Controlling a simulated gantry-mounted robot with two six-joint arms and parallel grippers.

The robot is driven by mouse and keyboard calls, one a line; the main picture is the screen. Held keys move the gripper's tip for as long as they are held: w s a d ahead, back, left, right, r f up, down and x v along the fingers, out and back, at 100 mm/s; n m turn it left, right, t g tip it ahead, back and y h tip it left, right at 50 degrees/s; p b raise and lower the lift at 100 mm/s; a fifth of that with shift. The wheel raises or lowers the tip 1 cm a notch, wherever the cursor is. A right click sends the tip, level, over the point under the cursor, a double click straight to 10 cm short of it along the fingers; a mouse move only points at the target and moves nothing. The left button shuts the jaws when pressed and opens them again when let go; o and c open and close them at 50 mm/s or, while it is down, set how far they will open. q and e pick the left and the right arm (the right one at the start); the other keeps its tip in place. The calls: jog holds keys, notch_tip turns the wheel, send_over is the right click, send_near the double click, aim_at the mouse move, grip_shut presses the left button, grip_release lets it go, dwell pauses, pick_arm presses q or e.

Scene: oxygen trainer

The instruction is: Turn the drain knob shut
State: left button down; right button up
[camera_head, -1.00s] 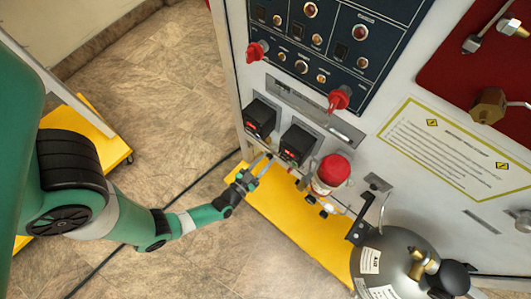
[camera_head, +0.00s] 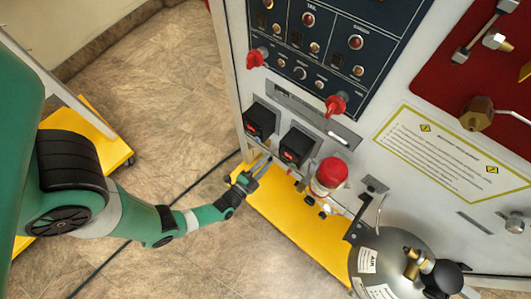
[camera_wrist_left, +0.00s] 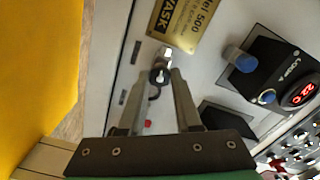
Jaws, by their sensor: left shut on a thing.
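The drain knob is most likely the small dark knob (camera_wrist_left: 158,76) low on the white panel in the left wrist view, beside a shiny metal fitting (camera_wrist_left: 165,55). My left gripper (camera_head: 266,162) reaches the lower edge of the panel in the head view, below the two black display boxes; the knob cannot be made out there. In the left wrist view the two fingers of the left gripper (camera_wrist_left: 161,80) come together around the dark knob, one on each side, and are shut on it. My right gripper is in neither view.
Black display boxes (camera_head: 297,145) with red digits sit just above the gripper. A red-capped unit (camera_head: 331,173) is to its right. A grey gas cylinder (camera_head: 398,262) stands further right. A yellow base (camera_head: 285,210) lies below.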

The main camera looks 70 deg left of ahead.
pick_arm(q)
jog(key=m, duration=0.6)
jog(key=shift+m+p, duration=0.3)
jog(key=m, duration=1)
jog(key=shift+p, duration=0.4)
jog(key=m+p, duration=0.1)
jog(key=m, duration=0.1)
jog(key=shift+f+m, duration=0.1)
jog(key=shift+m, duration=0.3)
jog(key=shift+f+m+p, duration=0.1)
jog(key=shift+m+p, duration=0.25)
jog(key=shift+m, duration=0.25)
jog(key=c, duration=0.6)
grip_release()
